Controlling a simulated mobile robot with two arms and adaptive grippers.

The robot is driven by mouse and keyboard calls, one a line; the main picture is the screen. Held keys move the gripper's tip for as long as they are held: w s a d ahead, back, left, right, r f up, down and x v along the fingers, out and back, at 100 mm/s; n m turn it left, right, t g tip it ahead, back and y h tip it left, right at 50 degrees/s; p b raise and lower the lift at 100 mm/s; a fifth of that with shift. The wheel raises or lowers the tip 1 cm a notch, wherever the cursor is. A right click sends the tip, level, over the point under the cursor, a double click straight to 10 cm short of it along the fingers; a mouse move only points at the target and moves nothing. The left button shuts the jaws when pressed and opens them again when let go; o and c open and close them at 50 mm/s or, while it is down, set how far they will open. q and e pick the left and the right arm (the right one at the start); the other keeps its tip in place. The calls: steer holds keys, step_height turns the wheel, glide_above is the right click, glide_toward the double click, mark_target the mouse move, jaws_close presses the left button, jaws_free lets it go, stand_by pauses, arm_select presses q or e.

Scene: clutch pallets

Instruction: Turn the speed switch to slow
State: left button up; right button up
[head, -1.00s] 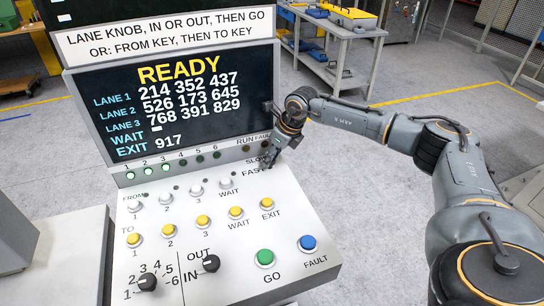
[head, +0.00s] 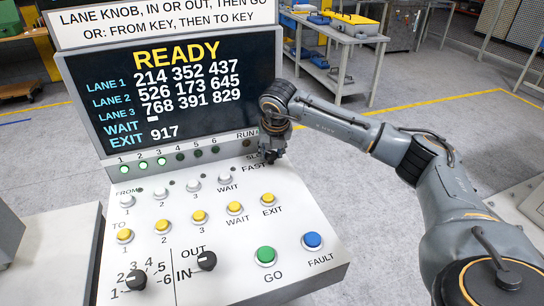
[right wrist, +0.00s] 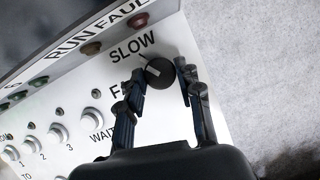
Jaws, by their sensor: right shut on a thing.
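The speed switch (right wrist: 160,73) is a round black knob with a white pointer mark, at the upper right of the sloped white panel. The SLOW label (right wrist: 132,47) is beside it, and the FAST label is partly hidden by a finger in the right wrist view. The pointer mark is on the knob's label side; I cannot tell exactly which label it points to. My right gripper (head: 270,157) is over the switch in the head view and hides it. In the right wrist view its fingers (right wrist: 161,78) are shut around the knob. My left gripper is not in view.
The console screen (head: 180,85) reads READY and rises behind the panel. The panel (head: 220,225) carries white and yellow keys, a green GO button (head: 265,254), a blue FAULT button (head: 312,240) and two black knobs. A grey cart (head: 340,50) stands on open floor behind.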

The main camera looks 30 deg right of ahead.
steer(key=shift+f+m+b, duration=0.1)
steer(key=shift+m+b, duration=0.2)
steer(key=shift+m, duration=0.2)
steer(key=o, duration=1.1)
steer(key=v, duration=1.2)
steer(key=shift+w+a, duration=0.2)
steer(key=shift+a, duration=0.1)
